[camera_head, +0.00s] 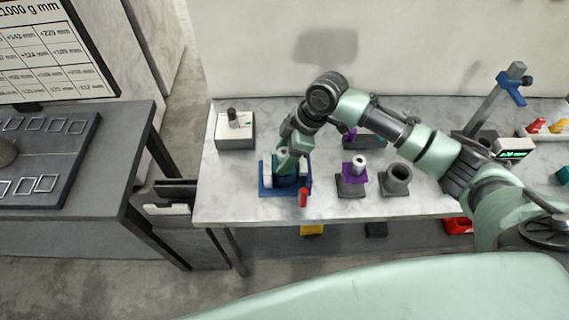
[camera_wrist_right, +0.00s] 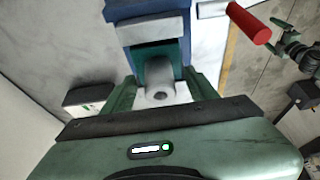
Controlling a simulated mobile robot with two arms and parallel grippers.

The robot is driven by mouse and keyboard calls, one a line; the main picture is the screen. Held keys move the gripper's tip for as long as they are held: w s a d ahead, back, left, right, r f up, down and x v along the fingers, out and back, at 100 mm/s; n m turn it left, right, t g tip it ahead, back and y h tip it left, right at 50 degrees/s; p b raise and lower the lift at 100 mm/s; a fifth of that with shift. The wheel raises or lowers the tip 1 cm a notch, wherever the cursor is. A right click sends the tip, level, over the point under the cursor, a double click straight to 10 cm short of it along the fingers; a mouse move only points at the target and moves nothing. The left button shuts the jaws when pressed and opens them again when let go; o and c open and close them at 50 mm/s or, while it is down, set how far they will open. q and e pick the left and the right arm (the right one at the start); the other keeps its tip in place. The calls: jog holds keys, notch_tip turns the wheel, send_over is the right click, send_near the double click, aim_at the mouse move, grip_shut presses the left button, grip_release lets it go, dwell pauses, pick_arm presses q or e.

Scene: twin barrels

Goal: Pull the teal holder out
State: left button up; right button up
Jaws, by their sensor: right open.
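My right gripper (camera_head: 287,160) reaches down over the blue fixture (camera_head: 264,188) near the left front of the marble bench. In the right wrist view my right gripper (camera_wrist_right: 166,82) is open, with one finger on each side of a grey cylinder (camera_wrist_right: 160,75). The teal holder (camera_wrist_right: 150,54) shows behind that cylinder, set within the blue fixture (camera_wrist_right: 127,38). Whether the fingers touch anything is unclear. A red handle (camera_head: 303,198) sticks out at the fixture's front right and also shows in the right wrist view (camera_wrist_right: 250,24).
A dark box with a white top (camera_head: 235,131) stands to the left. A purple holder with a white cylinder (camera_head: 353,171) and a dark grey cup (camera_head: 397,180) stand to the right. A stand with a blue clamp (camera_head: 512,88) is farther right. The front left bench is clear.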

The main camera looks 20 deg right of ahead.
grip_shut()
jog(key=shift+r, duration=0.15)
jog(key=shift+w, duration=0.1)
jog(key=shift+r+p, duration=0.55)
jog(key=shift+p, duration=0.35)
jog(key=shift+r, duration=0.15)
jog(key=shift+r+p, duration=3.1)
jog(key=shift+p, duration=0.3)
